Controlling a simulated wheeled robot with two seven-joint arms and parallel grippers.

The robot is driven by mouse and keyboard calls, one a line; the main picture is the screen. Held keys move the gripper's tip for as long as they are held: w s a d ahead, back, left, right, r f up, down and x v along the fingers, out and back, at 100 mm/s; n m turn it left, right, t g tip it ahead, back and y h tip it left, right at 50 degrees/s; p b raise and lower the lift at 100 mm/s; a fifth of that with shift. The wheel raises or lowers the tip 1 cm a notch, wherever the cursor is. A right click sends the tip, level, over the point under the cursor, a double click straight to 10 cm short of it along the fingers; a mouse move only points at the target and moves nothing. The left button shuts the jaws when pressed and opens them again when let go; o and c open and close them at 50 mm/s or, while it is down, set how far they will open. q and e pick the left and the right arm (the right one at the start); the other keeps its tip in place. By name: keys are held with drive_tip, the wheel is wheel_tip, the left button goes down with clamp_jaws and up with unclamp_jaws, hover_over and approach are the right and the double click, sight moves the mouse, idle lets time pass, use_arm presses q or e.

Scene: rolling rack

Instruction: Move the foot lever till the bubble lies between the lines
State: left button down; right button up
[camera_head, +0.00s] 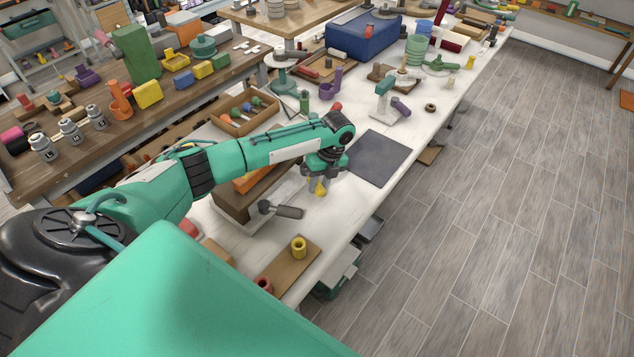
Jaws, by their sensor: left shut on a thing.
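My left gripper (317,182) points down at the front of a brown block-like stand (238,203) on the white bench. The fingers and wrist hide most of that piece. The stand has an orange part (250,180) on top, partly behind my forearm. The bubble and its lines cannot be made out in this view. My right gripper is not in view.
A dark grey handle (287,211) sticks out just left of my gripper. A dark mat (378,158) lies to the right, clear. A board with a yellow ring (299,247) is nearer the front. A wooden tray (244,113) with tools stands behind the arm.

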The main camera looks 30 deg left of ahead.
use_arm(q)
drive_tip(key=shift+w+d+n+p, duration=0.3)
drive_tip(key=shift+w+n, duration=0.4)
drive_tip(key=shift+n, duration=0.3)
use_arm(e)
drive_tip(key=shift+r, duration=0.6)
use_arm(q)
drive_tip(key=c, duration=1.1)
unclamp_jaws()
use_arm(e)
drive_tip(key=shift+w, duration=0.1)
use_arm(q)
drive_tip(key=b+v, duration=0.2)
drive_tip(key=v, duration=1.1)
drive_tip(key=shift+w+a+r+b, duration=0.2)
drive_tip(key=shift+a+r+b, duration=0.05)
drive_tip(key=shift+r+b, duration=0.15)
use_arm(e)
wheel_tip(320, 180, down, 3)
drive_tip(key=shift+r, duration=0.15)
